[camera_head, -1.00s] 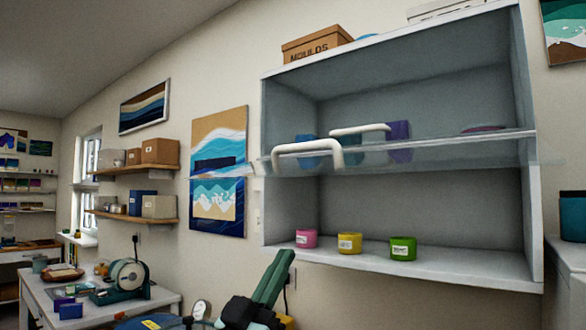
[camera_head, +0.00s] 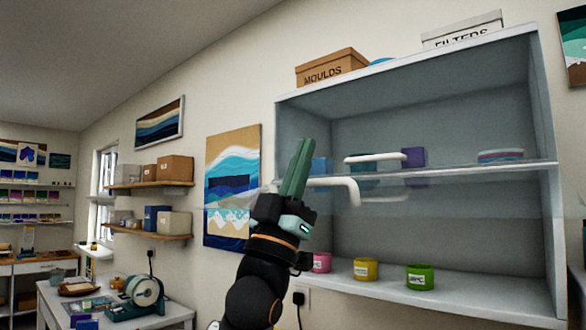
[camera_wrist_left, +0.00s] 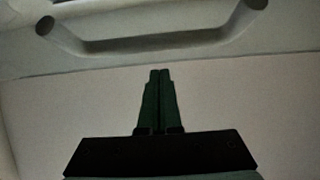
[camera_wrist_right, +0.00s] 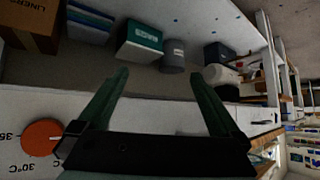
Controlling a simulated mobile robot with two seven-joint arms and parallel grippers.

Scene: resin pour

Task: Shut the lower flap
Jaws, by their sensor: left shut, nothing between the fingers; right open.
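The lower flap is a see-through panel that stands open, sticking out from the wall cabinet (camera_head: 553,230). Its white bar handle (camera_head: 354,188) looks large and near. A second white handle (camera_head: 376,158) sits higher, at the upper flap. My left gripper (camera_head: 303,144) is shut and empty, fingers pointing up, in front of the cabinet's left side. It overlaps the left end of the lower handle; touching cannot be told. In the left wrist view the shut fingertips (camera_wrist_left: 159,72) point towards a bar handle (camera_wrist_left: 150,42) and stay below it. My right gripper (camera_wrist_right: 158,77) is open and empty.
Pink (camera_head: 321,262), yellow (camera_head: 366,269) and green (camera_head: 420,277) jars stand on the cabinet's bottom shelf. Boxes (camera_head: 332,68) sit on its top. Wall shelves (camera_head: 150,184) and a bench (camera_head: 165,318) are to the left.

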